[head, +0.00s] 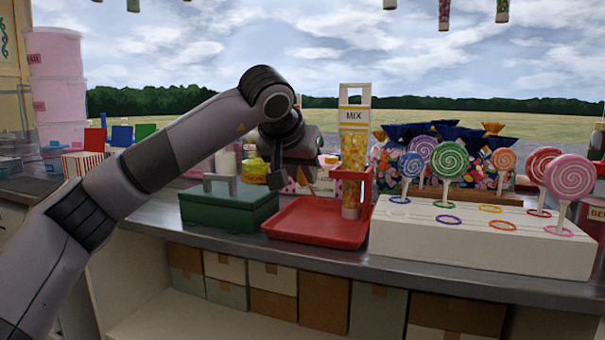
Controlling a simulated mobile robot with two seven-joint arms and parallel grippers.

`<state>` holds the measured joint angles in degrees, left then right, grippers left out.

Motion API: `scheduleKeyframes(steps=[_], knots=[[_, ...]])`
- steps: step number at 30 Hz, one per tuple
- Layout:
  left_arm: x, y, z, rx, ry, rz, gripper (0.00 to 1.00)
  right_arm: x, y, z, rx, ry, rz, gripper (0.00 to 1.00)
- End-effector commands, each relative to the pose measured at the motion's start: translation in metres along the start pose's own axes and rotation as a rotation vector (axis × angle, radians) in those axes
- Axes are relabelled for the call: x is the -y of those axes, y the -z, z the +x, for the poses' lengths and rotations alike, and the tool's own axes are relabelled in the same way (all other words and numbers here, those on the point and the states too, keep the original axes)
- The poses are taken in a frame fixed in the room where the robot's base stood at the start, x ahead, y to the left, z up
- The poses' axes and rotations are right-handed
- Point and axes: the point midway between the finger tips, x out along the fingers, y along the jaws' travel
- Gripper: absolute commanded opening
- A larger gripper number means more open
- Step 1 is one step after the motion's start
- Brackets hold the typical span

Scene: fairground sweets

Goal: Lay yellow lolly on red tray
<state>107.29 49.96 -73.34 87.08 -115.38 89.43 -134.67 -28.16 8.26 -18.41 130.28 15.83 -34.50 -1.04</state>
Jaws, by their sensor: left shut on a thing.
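My left gripper (283,182) hangs in the middle of the head view, above the back left part of the red tray (305,228). It is shut on what seems to be the yellow lolly, which is mostly hidden by the gripper; only a small yellow-orange bit shows by the fingers. The tray lies flat on the counter, its front left part bare. On the white lolly stand (480,245) the yellow ring (490,208) has no lolly standing in it. My right gripper is not in view.
A tall MIX tube (353,150) stands at the tray's right side by a red upright. A dark green box (228,212) with a handle sits close left of the tray. Blue, green, orange and pink lollies (570,178) stand at the right, among others.

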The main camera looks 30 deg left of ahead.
Motion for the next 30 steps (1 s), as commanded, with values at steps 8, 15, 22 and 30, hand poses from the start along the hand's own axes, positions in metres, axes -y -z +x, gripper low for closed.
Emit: scheduleKeyframes(steps=[8, 15, 22, 30], knots=[[-0.0001, -0.0009, 0.0007, 0.000, 0.000, 0.000, 0.00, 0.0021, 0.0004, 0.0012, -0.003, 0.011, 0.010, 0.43], [-0.0001, -0.0010, 0.0008, 0.000, 0.000, 0.000, 0.50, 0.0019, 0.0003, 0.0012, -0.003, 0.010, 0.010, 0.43], [0.0000, -0.0012, 0.0010, 0.000, 0.000, 0.000, 0.50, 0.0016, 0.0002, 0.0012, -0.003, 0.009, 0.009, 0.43], [0.0001, -0.0012, 0.0010, 0.000, 0.000, 0.000, 0.50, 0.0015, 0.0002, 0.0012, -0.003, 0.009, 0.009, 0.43]])
